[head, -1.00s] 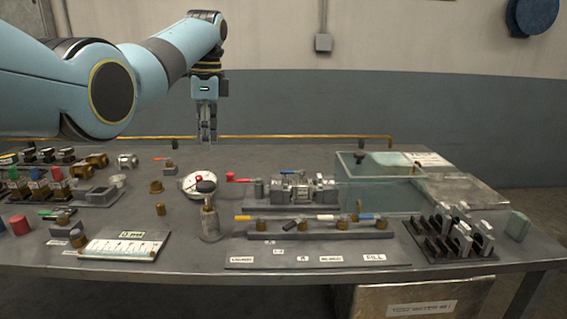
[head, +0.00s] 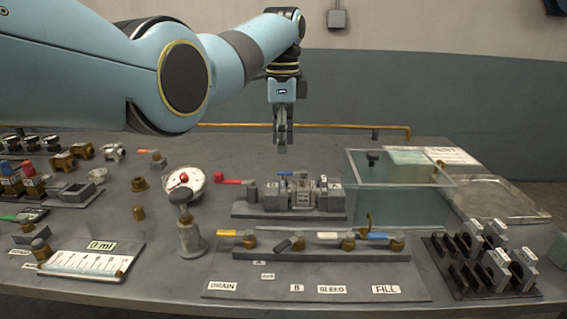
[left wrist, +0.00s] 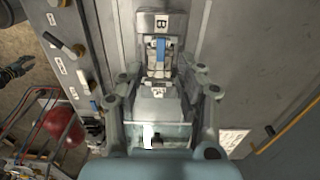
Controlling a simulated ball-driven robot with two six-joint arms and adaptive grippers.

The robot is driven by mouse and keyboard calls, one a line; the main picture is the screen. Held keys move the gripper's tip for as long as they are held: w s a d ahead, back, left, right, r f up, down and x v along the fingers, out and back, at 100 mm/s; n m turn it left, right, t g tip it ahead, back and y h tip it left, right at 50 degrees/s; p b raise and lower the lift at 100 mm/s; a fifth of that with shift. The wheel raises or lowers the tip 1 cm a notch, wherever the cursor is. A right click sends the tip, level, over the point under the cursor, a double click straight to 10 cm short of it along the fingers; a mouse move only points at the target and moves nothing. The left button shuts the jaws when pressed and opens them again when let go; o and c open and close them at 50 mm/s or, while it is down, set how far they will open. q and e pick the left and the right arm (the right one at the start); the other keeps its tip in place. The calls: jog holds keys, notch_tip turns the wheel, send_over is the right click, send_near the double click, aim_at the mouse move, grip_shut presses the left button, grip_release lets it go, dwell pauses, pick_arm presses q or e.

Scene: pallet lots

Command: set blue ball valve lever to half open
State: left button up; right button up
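A valve assembly (head: 325,196) stands on the table, with a blue lever (head: 285,173) on top. In the left wrist view this blue lever (left wrist: 160,48) lies between my fingers' lines, near a "B" label. A second blue lever (head: 371,236) sits at the right end of the front valve row, above the FILL label. My left gripper (head: 283,148) points down above and behind the valve assembly, empty. Its fingers are spread in the left wrist view (left wrist: 160,68).
The front row (head: 320,254) also carries yellow, black and white levers. A red lever (head: 232,182) and a dial gauge (head: 184,181) are left of the assembly. A clear tank (head: 400,190) stands to its right. A knobbed post (head: 192,238) stands in front of the gauge.

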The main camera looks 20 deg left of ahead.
aim_at(283, 172)
pick_arm(q)
notch_tip(283, 172, down, 4)
jog(key=shift+r, duration=0.1)
notch_tip(283, 172, down, 2)
jog(key=shift+b, duration=0.35)
jog(key=shift+f, duration=0.3)
pick_arm(e)
jog(key=shift+w+f, duration=0.2)
jog(key=shift+w, duration=0.3)
jog(key=shift+w+f, duration=0.2)
jog(key=shift+w, duration=0.3)
jog(key=shift+a, duration=0.1)
pick_arm(q)
jog(key=shift+c, duration=0.6)
grip_shut()
pick_arm(e)
jog(key=shift+s, duration=0.55)
